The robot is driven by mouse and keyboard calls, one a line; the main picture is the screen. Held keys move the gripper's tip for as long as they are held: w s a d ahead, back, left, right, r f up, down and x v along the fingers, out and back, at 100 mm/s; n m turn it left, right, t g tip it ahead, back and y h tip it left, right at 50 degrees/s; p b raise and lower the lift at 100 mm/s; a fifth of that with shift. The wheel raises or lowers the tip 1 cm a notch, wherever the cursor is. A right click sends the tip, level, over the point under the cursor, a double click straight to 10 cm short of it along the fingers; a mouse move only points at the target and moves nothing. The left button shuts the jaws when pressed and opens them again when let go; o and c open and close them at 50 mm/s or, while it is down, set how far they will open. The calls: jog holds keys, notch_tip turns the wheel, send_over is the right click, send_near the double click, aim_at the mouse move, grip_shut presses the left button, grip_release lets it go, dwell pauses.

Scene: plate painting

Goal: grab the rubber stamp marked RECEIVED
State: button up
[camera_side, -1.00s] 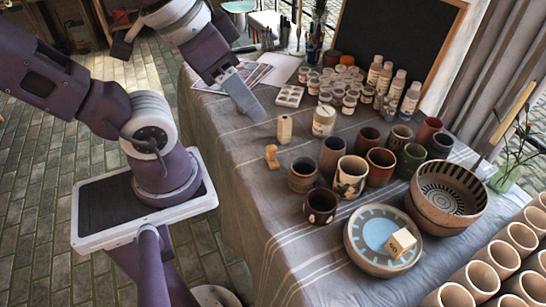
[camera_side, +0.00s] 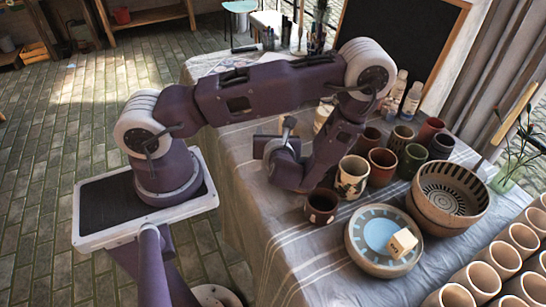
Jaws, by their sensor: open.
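My gripper (camera_side: 287,127) is low over the left part of the table, partly behind my own wrist. It is open, with a grey finger showing. A narrow pale wooden strip (camera_side: 281,126) shows close beside the fingers, where an upright wooden piece stood earlier; whether it is between the fingers I cannot tell. A small wooden piece with a rounded knob, seen earlier nearby, is hidden behind my arm. No RECEIVED marking is readable. A pale block (camera_side: 402,243) with dark marks, too small to read, rests on the blue-and-white plate (camera_side: 357,256).
Several cups stand close right of my wrist, including a dark cup (camera_side: 320,206) and a patterned cup (camera_side: 351,178). Stacked bowls (camera_side: 449,196) are at the right. Paint bottles (camera_side: 411,102) stand behind my arm. The cloth at front left (camera_side: 272,225) is clear.

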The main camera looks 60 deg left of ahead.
jog(key=f+m, duration=0.1)
jog(key=f, duration=0.1)
jog(key=f+m+t+h, duration=0.1)
jog(key=f, duration=0.2)
jog(key=f+m, duration=0.2)
jog(key=shift+s+d+f+t+h, duration=0.2)
jog(key=shift+d+f+t+h, duration=0.1)
jog(key=shift+h, duration=0.1)
jog(key=x, duration=0.7)
jog(key=shift+r, duration=0.2)
grip_shut()
